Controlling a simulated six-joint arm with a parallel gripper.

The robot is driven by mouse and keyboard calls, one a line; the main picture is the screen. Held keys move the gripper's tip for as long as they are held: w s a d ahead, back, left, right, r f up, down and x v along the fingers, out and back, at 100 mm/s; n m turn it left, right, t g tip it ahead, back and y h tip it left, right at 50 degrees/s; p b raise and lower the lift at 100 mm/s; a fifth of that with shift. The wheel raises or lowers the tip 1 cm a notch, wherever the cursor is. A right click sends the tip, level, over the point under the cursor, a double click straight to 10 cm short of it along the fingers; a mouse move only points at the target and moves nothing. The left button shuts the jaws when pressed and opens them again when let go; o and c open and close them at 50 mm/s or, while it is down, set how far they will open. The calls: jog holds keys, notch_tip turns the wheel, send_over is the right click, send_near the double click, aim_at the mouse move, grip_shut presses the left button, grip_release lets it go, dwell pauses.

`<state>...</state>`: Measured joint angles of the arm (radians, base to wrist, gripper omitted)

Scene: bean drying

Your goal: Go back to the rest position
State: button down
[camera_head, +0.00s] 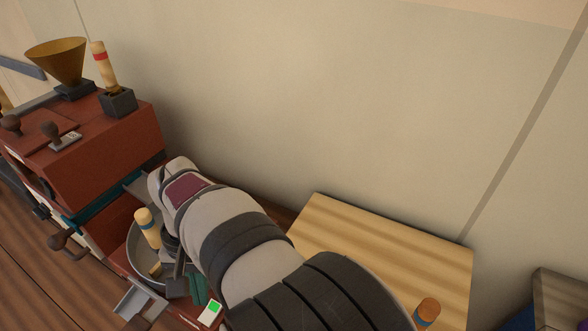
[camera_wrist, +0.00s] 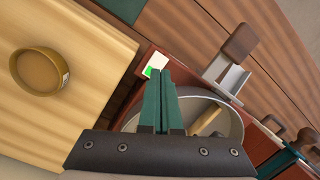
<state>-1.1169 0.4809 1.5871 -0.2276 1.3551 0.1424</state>
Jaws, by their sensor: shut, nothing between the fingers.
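My gripper (camera_wrist: 163,72) shows its two green fingers pressed together with nothing between them. In the head view my gripper (camera_head: 199,292) points down beside a round grey pan (camera_head: 133,248), partly hidden behind my arm. In the wrist view the fingers lie across the near side of the pan (camera_wrist: 239,122); whether they touch it I cannot tell. A light wooden piece (camera_wrist: 208,120) lies in the pan.
A red machine (camera_head: 120,135) with a brass funnel (camera_head: 58,62) stands at left. A pale wooden board (camera_head: 400,262) lies right of my arm; a round tan dish (camera_wrist: 38,70) sits on it. A small white card with a green square (camera_head: 210,313) is near my fingers. A wall stands behind.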

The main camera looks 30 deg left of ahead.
jog(key=w+d+r+m+y, duration=0.1)
jog(key=w+d+r+m, duration=0.2)
jog(key=d, duration=0.9)
jog(key=w+d+r+m, duration=0.3)
jog(key=d, duration=0.8)
jog(key=s+d+f+m+t, duration=0.1)
jog(key=s+d+f+m, duration=0.1)
jog(key=s+d+m, duration=0.3)
jog(key=s+d, duration=0.3)
jog(key=d, duration=0.4)
jog(key=shift+s+f+m+t+y, duration=0.15)
jog(key=shift+f+m+t+y, duration=0.15)
jog(key=shift+y, duration=0.1)
